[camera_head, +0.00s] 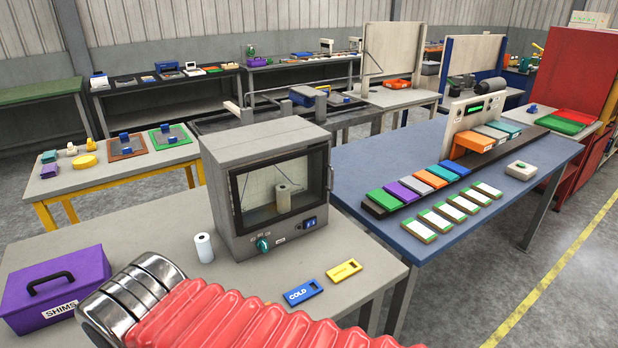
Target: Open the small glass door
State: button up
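The small glass door (258,190) is on the front of a grey box-shaped oven (267,135) on the near grey table. It has a dark frame and looks shut, flush with the oven front. A thin metal handle (330,178) stands at its right edge. My arm, with red bellows and shiny metal rings, crosses the bottom of the view below and in front of the oven. My gripper's fingers do not show.
A white roll (203,248) stands left of the oven. A blue COLD tag (302,292) and a yellow tag (344,270) lie in front. A purple SHIMS box (55,290) sits at the left. A blue table (365,160) with coloured blocks stands right.

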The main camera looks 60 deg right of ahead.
aim_at(233, 173)
jog(key=u, duration=0.9)
jog(key=k, duration=1.3)
jog(key=z, duration=1.3)
jog(key=i, duration=0.7)
